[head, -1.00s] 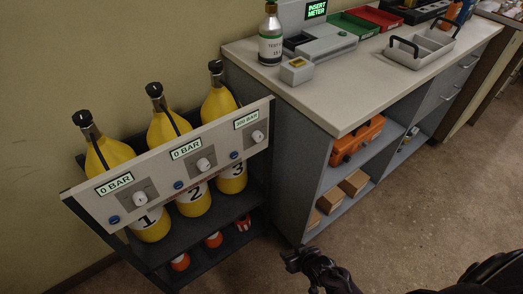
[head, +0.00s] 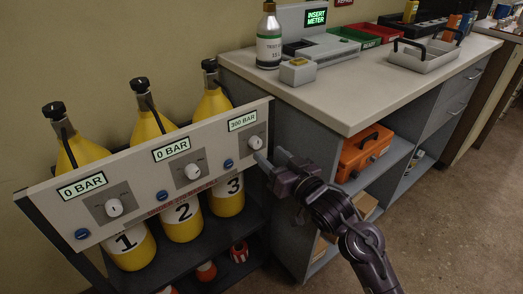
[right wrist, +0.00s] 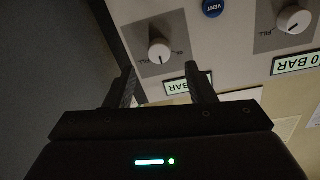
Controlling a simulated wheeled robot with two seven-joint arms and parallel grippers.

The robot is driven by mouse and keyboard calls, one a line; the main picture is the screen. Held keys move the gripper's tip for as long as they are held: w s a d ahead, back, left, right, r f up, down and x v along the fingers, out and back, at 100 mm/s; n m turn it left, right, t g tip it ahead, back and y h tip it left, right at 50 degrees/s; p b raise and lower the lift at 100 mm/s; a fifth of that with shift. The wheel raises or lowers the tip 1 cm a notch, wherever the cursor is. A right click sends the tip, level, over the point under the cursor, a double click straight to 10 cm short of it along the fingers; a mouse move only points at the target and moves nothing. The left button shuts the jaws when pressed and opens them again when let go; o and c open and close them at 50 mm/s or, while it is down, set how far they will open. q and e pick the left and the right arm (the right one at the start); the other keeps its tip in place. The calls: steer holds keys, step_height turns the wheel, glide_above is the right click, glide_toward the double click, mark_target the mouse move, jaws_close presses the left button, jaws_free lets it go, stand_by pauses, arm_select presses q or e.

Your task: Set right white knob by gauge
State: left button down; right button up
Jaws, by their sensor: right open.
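The right white knob (head: 255,142) is on the sloped panel (head: 140,190) above cylinder 3. Its display (head: 242,121) appears to read 300 BAR. My right gripper (head: 270,161) is open just in front of and slightly below this knob. In the right wrist view, the same knob (right wrist: 159,51) shows upside down, just beyond and between the open fingertips (right wrist: 159,69), apparently apart from them. Its display (right wrist: 187,85) is partly hidden by a finger. My left gripper is not in view.
The middle knob (head: 192,171) and left knob (head: 114,208) sit below displays reading 0 BAR. Blue buttons, one marked VENT (right wrist: 213,8), lie between the knobs. Yellow cylinders (head: 153,127) stand behind the panel. The counter (head: 350,110) with open shelves is close on the right.

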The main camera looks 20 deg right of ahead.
mark_target(258, 144)
steer(key=x, duration=0.5)
steer(key=c, duration=1)
